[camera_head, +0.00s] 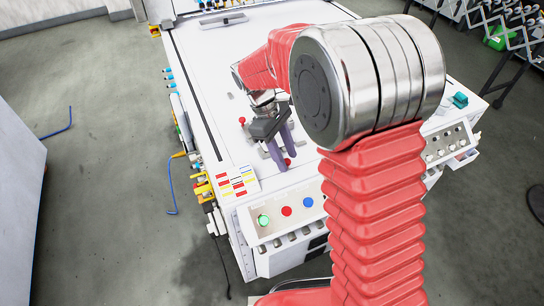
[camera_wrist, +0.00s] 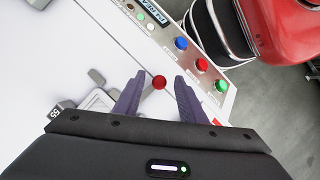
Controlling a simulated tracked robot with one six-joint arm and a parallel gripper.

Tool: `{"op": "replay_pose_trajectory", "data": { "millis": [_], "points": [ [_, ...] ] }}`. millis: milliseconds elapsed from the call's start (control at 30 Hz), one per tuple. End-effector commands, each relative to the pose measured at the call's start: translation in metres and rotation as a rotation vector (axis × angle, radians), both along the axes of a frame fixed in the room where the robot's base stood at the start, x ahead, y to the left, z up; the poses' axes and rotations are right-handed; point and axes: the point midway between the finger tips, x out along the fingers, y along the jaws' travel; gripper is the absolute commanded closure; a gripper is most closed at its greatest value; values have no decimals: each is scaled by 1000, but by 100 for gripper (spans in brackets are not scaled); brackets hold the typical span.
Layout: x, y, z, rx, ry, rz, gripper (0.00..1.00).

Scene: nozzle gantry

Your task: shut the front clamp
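A red ball knob (camera_wrist: 159,82) shows between the fingertips of my gripper (camera_wrist: 157,85) in the wrist view. Grey metal clamp parts (camera_wrist: 97,102) lie on the white table to its left, partly hidden by my left finger and gripper body. I cannot tell how the knob joins them. My two purple fingers are apart, with a gap on both sides of the knob. In the head view my gripper (camera_head: 282,160) points down near the table's front edge, and the red knob (camera_head: 288,162) shows at its fingertips. Whether the clamp is open or shut is unclear.
A second red knob (camera_head: 242,120) stands farther back on the white table (camera_head: 215,75). A control panel with green, red and blue buttons (camera_head: 286,211) runs along the front edge. A block of coloured labels (camera_head: 237,182) sits at the front left corner. My red arm hides the table's right part.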

Motion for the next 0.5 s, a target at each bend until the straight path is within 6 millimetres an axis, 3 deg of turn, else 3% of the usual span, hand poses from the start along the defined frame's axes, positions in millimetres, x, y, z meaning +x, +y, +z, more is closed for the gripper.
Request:
{"op": "replay_pose_trajectory", "data": {
  "millis": [267, 500],
  "points": [
    [5, 7, 20, 1, -4, 1, 63],
    [12, 21, 56, 1, -4, 2, 63]
  ]
}}
